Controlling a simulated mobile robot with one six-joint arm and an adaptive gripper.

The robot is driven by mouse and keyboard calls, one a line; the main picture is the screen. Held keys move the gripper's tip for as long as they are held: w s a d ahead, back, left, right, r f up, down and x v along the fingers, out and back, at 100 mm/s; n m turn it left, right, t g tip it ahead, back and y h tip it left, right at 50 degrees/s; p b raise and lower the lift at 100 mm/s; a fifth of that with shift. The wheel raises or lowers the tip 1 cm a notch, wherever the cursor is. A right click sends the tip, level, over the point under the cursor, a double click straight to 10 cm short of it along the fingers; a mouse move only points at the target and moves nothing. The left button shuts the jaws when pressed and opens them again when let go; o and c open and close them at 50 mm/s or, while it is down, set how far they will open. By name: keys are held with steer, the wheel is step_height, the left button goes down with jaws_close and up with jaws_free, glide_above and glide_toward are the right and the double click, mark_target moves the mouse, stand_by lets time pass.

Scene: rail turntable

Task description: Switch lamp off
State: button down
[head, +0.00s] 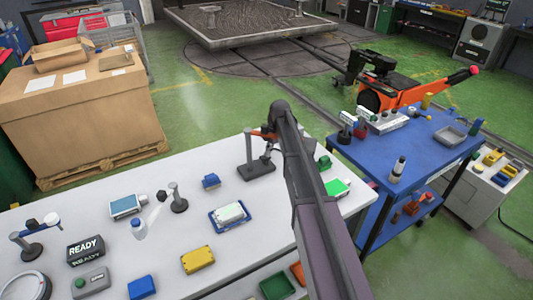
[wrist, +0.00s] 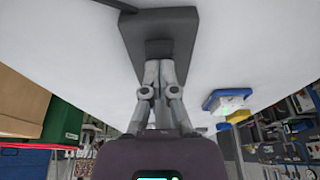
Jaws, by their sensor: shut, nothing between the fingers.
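A dark stand with a flat base (head: 256,169) and an upright grey post stands near the white bench's far edge; it also fills the top of the wrist view (wrist: 185,30). My gripper (head: 268,154) is shut and empty, close to the stand; its fingertips (wrist: 160,65) overlap the stand's base in the wrist view. Contact cannot be told. A smaller lamp-like stand (head: 177,196) with a pale cone head is mid-bench. Another lamp-like stand (head: 30,243) is at the left. Which one is the task's lamp, and any switch, are unclear.
The white bench (head: 90,208) also carries a READY sign (head: 86,249), a grey box with a green button (head: 90,283), a yellow box (head: 198,260) and a blue tray (head: 229,222). A blue cart (head: 420,150) stands right of the bench.

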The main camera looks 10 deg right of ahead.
steer(key=shift+r, duration=0.1)
stand_by(0.3)
steer(key=p+v, duration=0.4)
steer(key=shift+a+r+p, duration=0.15)
steer(key=shift+r+p, duration=0.15)
steer(key=d+p+v, duration=0.1)
steer(key=p+v, duration=0.7)
steer(key=v, duration=0.1)
steer(key=shift+p, duration=0.4)
steer(key=shift+w, duration=0.1)
steer(key=shift+a, duration=0.15)
steer(key=shift+s+a+r+y, duration=0.3)
steer(key=shift+s+a+y, duration=0.1)
steer(key=shift+a, duration=0.15)
steer(key=shift+f, duration=0.2)
